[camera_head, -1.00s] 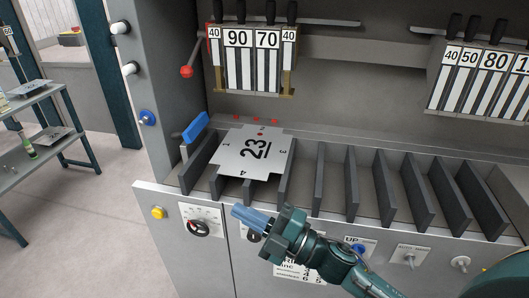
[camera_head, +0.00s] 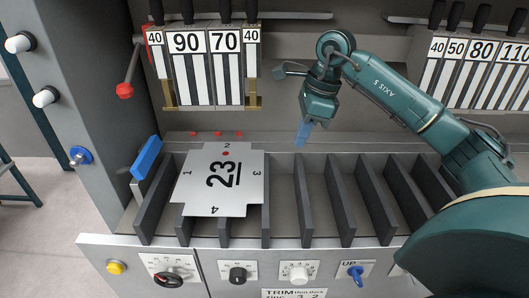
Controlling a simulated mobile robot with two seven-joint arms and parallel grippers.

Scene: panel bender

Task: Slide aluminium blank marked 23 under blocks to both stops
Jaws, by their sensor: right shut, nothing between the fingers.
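The aluminium blank marked 23 (camera_head: 208,193) is a flat plate with notched corners. It lies on the dark upright ribs in front of the left group of blocks (camera_head: 206,66), which are marked 40, 90, 70 and 40. Its back edge is in front of the blocks, with a gap between. A blue stop (camera_head: 146,158) stands at the left, apart from the plate's left edge. My right gripper (camera_head: 303,134) is shut and empty, with blue fingers pointing down, right of the blank and behind its front edge. My left gripper is out of view.
A red-knobbed lever (camera_head: 125,90) hangs left of the blocks. More blocks (camera_head: 482,60) hang at the right. Several dark ribs (camera_head: 345,197) stand right of the blank with open gaps. Knobs and switches (camera_head: 237,273) line the front panel.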

